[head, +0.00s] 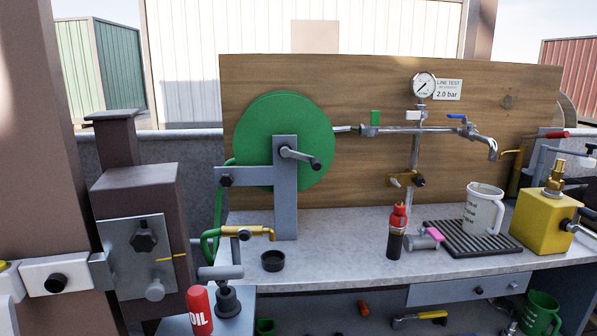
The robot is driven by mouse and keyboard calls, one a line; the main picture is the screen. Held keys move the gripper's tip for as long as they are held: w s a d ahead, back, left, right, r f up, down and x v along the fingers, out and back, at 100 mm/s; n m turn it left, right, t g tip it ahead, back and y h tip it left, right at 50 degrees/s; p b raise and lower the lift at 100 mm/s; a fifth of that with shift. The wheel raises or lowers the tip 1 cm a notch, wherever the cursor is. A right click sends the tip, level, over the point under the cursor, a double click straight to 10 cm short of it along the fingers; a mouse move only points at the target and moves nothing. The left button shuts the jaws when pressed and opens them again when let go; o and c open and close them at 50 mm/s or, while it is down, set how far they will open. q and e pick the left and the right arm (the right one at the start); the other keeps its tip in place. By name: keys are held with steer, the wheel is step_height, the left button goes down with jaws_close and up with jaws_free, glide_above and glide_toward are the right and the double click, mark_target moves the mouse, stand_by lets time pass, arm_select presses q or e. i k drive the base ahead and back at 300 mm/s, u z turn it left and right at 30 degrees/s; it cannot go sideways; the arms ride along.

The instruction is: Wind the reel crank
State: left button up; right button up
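The reel is a large green disc (309,125) standing upright in front of the wooden backboard, at the left of the bench. A grey bracket (285,210) holds it from the front. The crank (299,156) sits at the disc's middle; its short arm points right and slightly down and ends in a dark grip (316,164). Nothing touches the crank. A green hose (218,205) hangs at the reel's left side and runs down to a brass nozzle (250,231). Neither of my grippers shows in this view.
A brown valve post (138,230) stands left of the bench. The space before the crank looks clear.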

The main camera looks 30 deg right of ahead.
mark_target(285, 152)
steer(key=k, duration=0.4)
steer(key=z, duration=2.5)
steer(key=i, duration=1.95)
steer(key=u, duration=2.25)
steer(key=i, duration=0.3)
steer(key=u, duration=0.05)
